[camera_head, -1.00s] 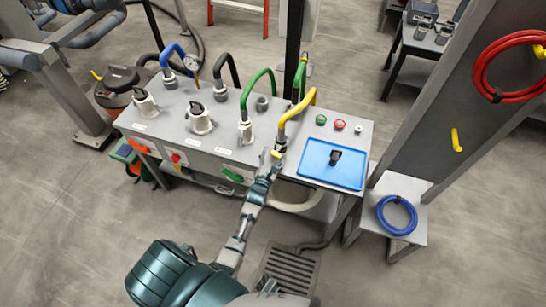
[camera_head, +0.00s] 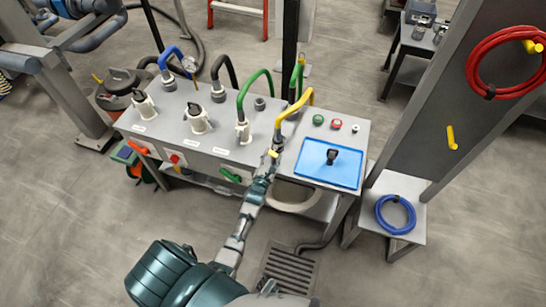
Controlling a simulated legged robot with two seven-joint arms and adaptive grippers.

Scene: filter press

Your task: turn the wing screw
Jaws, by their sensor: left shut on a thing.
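The wing screw is small and cannot be made out clearly; a small yellow piece (camera_head: 273,153) shows at the tip of my left gripper (camera_head: 270,160), at the foot of the yellow hose (camera_head: 291,110). My left arm comes up from the bottom and reaches the front edge of the grey bench (camera_head: 212,157). The gripper is shut on the small yellow piece, which may be the wing screw, and the fingers hide part of it. My right gripper is not in view.
Blue, black and green (camera_head: 252,88) hoses rise from the bench. A blue tray (camera_head: 312,175) with a black object lies right of the gripper. A blue coiled hose (camera_head: 396,213) lies on a low stand. A grey post with a red coil (camera_head: 487,80) stands right.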

